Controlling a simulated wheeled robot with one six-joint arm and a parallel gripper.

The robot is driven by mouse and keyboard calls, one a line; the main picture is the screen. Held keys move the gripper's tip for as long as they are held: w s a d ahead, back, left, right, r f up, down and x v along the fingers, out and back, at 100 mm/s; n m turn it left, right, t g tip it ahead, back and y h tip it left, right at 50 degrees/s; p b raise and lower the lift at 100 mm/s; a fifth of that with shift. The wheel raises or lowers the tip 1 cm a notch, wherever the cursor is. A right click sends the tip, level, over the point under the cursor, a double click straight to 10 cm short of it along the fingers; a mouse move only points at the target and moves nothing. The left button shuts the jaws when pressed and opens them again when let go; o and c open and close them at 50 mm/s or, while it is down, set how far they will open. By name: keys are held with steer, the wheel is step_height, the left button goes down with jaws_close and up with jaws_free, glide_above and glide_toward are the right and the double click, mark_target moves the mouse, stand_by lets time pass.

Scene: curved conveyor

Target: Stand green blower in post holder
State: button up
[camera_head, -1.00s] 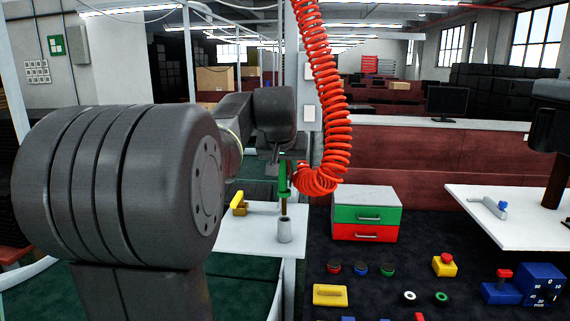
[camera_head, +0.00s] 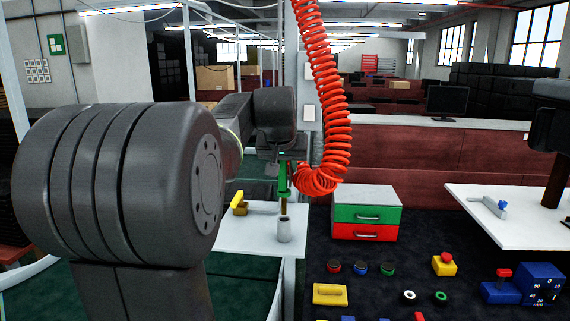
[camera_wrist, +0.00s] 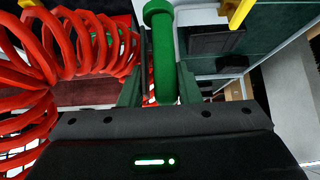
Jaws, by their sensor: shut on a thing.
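My gripper (camera_head: 283,164) is shut on the green blower (camera_head: 283,182), which hangs upright with its brass-coloured nozzle down. In the wrist view the green handle (camera_wrist: 162,55) lies between the two fingers of my gripper (camera_wrist: 160,88). The post holder is a small grey cylinder (camera_head: 285,232) standing on a white table, straight below the blower. The nozzle tip is at or just above the holder's mouth; I cannot tell whether it is inside.
A yellow-handled tool (camera_head: 238,203) stands on the white table (camera_head: 250,239), left of the holder. A red coiled hose (camera_head: 327,110) hangs close to the right of my gripper. A green-and-red drawer box (camera_head: 366,214) stands to the right.

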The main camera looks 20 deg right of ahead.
mark_target(285, 185)
steer(key=shift+f+b, duration=2.55)
steer(key=shift+f, duration=0.95)
steer(key=o, duration=0.8)
steer(key=b+v, duration=0.1)
steer(key=v, duration=1.2)
steer(key=shift+s+a+r, duration=0.15)
steer(key=shift+s+r, duration=0.1)
steer(key=p+x, duration=0.1)
steer(key=x, duration=1.3)
steer(key=shift+r, duration=0.4)
steer(key=shift+s, duration=0.1)
